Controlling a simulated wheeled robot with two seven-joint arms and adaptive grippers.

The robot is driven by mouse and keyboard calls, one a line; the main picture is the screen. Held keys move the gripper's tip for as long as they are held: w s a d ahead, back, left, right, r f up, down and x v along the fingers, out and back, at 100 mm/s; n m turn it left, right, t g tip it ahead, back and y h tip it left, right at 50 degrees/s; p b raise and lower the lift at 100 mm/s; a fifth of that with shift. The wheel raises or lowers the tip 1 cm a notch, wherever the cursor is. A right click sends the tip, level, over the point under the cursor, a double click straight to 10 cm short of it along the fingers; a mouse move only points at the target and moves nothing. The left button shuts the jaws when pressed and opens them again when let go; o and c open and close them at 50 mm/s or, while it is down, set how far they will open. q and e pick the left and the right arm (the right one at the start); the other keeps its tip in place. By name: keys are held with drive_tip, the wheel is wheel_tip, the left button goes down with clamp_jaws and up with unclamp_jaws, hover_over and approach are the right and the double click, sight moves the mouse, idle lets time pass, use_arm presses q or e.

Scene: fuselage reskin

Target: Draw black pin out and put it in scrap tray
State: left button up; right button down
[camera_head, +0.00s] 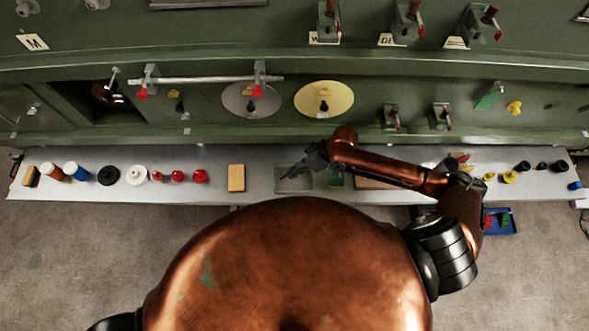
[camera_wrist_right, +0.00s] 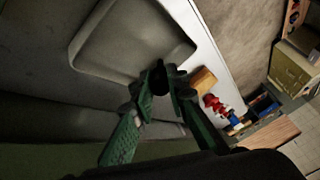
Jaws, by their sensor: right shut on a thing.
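My right gripper (camera_head: 304,166) is over the grey scrap tray (camera_head: 293,187) on the shelf. In the right wrist view my right gripper (camera_wrist_right: 160,92) is shut on a small dark thing, the black pin (camera_wrist_right: 158,75), which sticks out between the fingertips. The pin shows dark against the pale tray (camera_wrist_right: 128,38) beyond it. I cannot tell how high it is above the tray floor. In the head view the pin is too small to make out. My left gripper is not in view.
A wooden block (camera_head: 236,178) and several red knobs (camera_head: 178,176) stand left of the tray on the shelf. A green box (camera_head: 336,178) is right of it, partly under my arm. The green fuselage panel, with a yellow disc (camera_head: 324,99) and red-tipped clamps, rises behind.

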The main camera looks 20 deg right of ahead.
drive_tip(key=c, duration=1.8)
unclamp_jaws()
drive_tip(key=v, duration=1.2)
